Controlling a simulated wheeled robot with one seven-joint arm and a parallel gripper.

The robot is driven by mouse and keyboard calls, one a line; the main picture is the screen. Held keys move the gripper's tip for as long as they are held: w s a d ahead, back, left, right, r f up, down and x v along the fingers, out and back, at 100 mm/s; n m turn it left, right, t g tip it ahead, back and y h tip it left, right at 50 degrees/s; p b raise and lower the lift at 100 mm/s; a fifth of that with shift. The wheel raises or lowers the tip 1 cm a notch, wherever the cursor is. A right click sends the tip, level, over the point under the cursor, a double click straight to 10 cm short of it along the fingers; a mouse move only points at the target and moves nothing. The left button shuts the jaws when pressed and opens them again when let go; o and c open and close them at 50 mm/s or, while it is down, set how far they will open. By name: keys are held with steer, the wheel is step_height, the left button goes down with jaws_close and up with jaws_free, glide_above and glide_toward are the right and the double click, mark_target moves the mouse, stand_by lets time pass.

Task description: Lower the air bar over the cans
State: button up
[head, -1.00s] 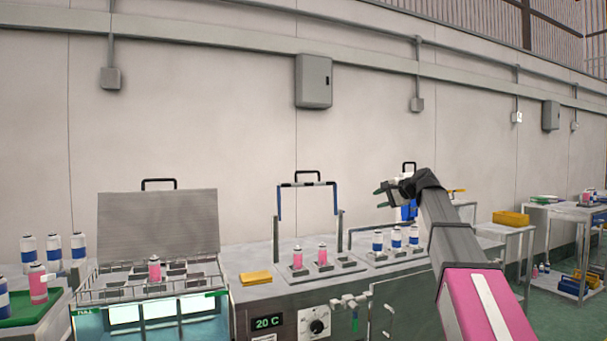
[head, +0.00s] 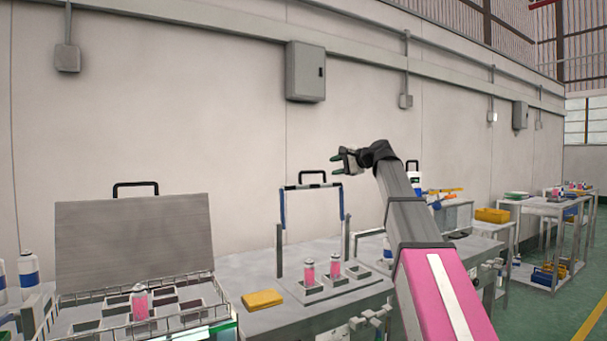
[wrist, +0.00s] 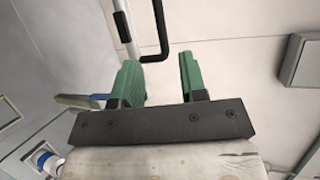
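The air bar (head: 284,210) stands raised on blue side arms above its fixture, with a black handle (head: 312,174) on top. Below it, pink cans (head: 309,273) sit in the fixture's sockets (head: 340,288), clear of the bar. My gripper (head: 338,162) is up near the handle, slightly above and right of it in the head view. In the wrist view my gripper (wrist: 160,70) has its green fingers apart with nothing between them. The black handle (wrist: 161,40) shows just past the fingertips, apart from them.
A raised grey lid (head: 135,240) stands over a wire-rack bath at left, holding a pink can (head: 139,302). A yellow block (head: 262,299) lies on the bench. My arm hides part of the station at right. A grey wall box (head: 305,72) hangs above.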

mark_target(315, 172)
steer(key=x, duration=1)
steer(key=shift+w+a+f, duration=0.15)
steer(key=shift+a, duration=0.1)
jaws_close()
